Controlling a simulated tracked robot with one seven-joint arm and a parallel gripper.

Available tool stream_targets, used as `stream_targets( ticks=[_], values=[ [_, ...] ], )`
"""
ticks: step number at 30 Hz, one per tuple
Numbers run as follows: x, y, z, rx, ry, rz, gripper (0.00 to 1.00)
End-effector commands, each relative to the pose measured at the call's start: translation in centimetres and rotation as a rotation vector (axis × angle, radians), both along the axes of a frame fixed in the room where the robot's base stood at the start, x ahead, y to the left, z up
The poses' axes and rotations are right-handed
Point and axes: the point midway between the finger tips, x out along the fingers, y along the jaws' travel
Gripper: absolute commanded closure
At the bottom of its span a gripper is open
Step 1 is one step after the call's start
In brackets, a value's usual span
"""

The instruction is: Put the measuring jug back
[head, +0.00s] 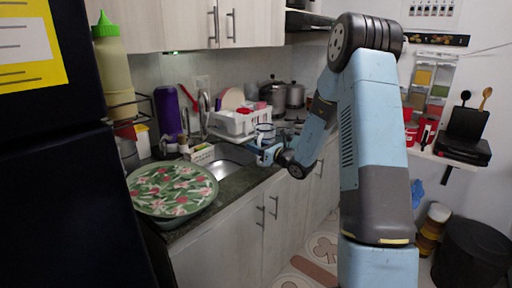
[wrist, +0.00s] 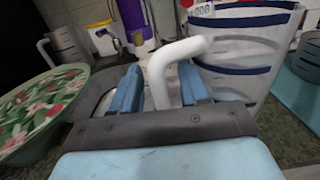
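The measuring jug (wrist: 240,60) fills the upper right of the wrist view. It is clear, with dark blue bands and a white handle (wrist: 162,75). In the head view it shows small and clear with a blue band (head: 265,132), by the counter's front edge near the sink. My gripper (wrist: 163,88) has its two blue fingers on either side of the handle, close to it. I cannot tell whether they press on it. My gripper also shows in the head view (head: 268,152). The jug looks upright; whether its base touches the counter is unclear.
A green floral plate (head: 172,188) lies left on the dark counter. A purple bottle (head: 168,112) stands at the back. A wall shelf (head: 440,155) with a spice rack is at right.

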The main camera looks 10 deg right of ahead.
Motion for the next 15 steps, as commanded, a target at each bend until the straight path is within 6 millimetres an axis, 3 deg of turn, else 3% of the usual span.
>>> stream_targets(
  ticks=[9,15],
  values=[
    [-0.2,-0.1,0.0,0.0,0.0,0.0,0.54],
    [-2.1,-1.5,-0.1,0.0,0.0,-0.002,0.54]
  ],
)
